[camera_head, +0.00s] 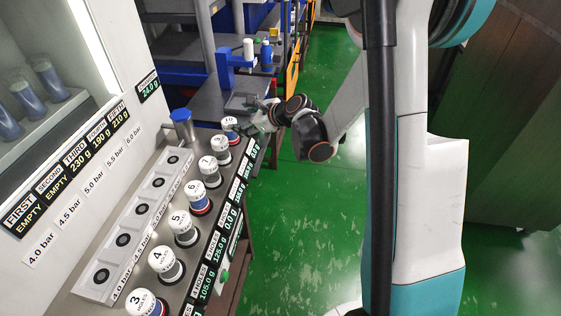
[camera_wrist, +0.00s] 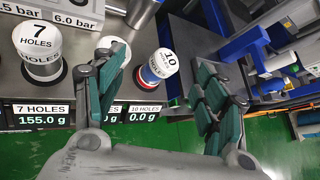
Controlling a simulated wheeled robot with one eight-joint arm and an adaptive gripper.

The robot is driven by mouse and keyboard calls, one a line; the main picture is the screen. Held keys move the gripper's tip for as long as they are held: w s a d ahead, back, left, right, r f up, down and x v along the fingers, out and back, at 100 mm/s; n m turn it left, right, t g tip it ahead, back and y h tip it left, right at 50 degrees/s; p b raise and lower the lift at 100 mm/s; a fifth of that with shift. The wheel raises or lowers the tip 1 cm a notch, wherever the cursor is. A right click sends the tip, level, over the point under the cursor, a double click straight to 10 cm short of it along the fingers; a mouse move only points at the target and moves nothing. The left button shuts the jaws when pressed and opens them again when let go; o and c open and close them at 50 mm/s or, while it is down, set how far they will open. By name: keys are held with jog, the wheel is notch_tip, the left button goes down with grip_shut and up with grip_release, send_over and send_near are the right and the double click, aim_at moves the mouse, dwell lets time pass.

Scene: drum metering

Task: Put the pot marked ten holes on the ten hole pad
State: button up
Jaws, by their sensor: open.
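The white-topped pot marked 10 holes (camera_wrist: 165,62) shows in the wrist view between my finger pads and beyond them, with a red and blue band below its top. In the head view it is the farthest pot (camera_head: 230,123) of the row. My gripper (camera_wrist: 158,88) is open, with nothing held; in the head view my gripper (camera_head: 257,114) is just right of that pot. The 10 holes display (camera_wrist: 143,115) reads 0.0 g and lies just in front of the pot. The pad under the pot is hidden, so I cannot tell how it sits.
The 7 holes pot (camera_wrist: 40,42) stands left of my gripper, and another pot is partly hidden behind my left finger. Several numbered pots line the bench toward the near end. A blue cup (camera_head: 181,118) stands behind the row. Green floor (camera_head: 290,230) lies open to the right.

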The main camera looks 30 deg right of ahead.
jog(key=s+a+r+n+g+h, duration=0.2)
jog(key=s+r+n, duration=0.4)
jog(key=s+n, duration=0.4)
jog(key=s+a+r+n+g+h, duration=0.15)
jog(key=s+r+n, duration=0.5)
jog(key=s, duration=0.65)
jog(key=s+d+f+n+h, duration=0.1)
jog(key=s+f+n+h, duration=0.1)
jog(key=s+n, duration=0.7)
jog(key=shift+s+n, duration=0.35)
jog(key=shift+s, duration=0.85)
jog(key=shift+f, duration=0.15)
notch_tip(320, 180, down, 4)
jog(key=b, duration=0.4)
jog(key=shift+f, duration=0.2)
